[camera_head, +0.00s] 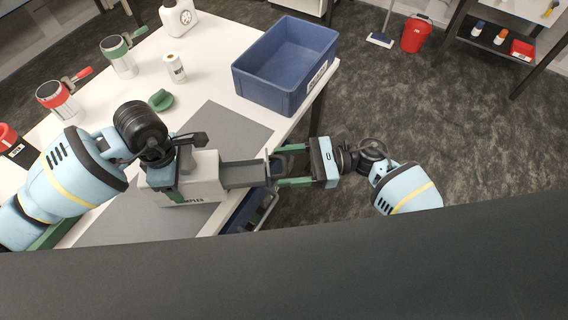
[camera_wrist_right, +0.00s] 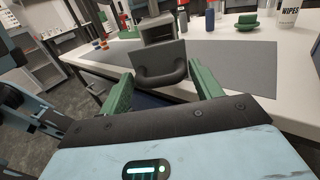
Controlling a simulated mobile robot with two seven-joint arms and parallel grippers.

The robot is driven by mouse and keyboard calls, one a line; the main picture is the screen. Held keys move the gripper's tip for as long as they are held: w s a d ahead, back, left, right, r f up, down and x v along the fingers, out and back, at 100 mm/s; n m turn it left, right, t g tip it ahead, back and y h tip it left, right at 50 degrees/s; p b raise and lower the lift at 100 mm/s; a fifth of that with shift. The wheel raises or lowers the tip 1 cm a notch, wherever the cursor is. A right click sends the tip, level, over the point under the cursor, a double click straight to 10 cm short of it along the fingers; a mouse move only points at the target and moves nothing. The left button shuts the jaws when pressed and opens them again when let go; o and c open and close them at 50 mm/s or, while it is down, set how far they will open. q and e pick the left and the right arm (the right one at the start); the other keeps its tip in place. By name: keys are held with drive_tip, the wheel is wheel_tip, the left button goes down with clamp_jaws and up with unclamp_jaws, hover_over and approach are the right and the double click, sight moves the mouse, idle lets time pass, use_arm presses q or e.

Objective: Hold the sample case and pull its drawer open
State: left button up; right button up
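The pale grey sample case (camera_head: 205,187) sits on the grey mat, its dark lettering facing the front edge. Its grey drawer (camera_head: 243,174) is pulled out to the right; the right wrist view shows the drawer front with its curved handle (camera_wrist_right: 160,72). My right gripper (camera_head: 284,168) is at the drawer's end, its green fingers spread on either side of the handle, with gaps visible in the wrist view. My left gripper (camera_head: 180,168) is at the case's left part, a green finger down against it; its other finger and its grip are hidden.
A blue bin (camera_head: 262,88) stands at the table's far right corner. A green lid (camera_head: 161,100), a wipes tub (camera_head: 175,68) and red- and green-handled vessels stand on the white table. The mat (camera_head: 228,127) behind the case is clear. Open floor lies to the right.

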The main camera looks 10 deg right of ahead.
use_arm(q)
drive_tip(key=shift+a, duration=0.1)
use_arm(e)
drive_tip(key=shift+o, duration=1.1)
drive_tip(key=shift+a, duration=0.1)
use_arm(q)
drive_tip(key=shift+f, duration=0.1)
drive_tip(key=shift+s, duration=0.1)
use_arm(e)
drive_tip(key=d, duration=1.2)
use_arm(q)
drive_tip(key=o, duration=1.3)
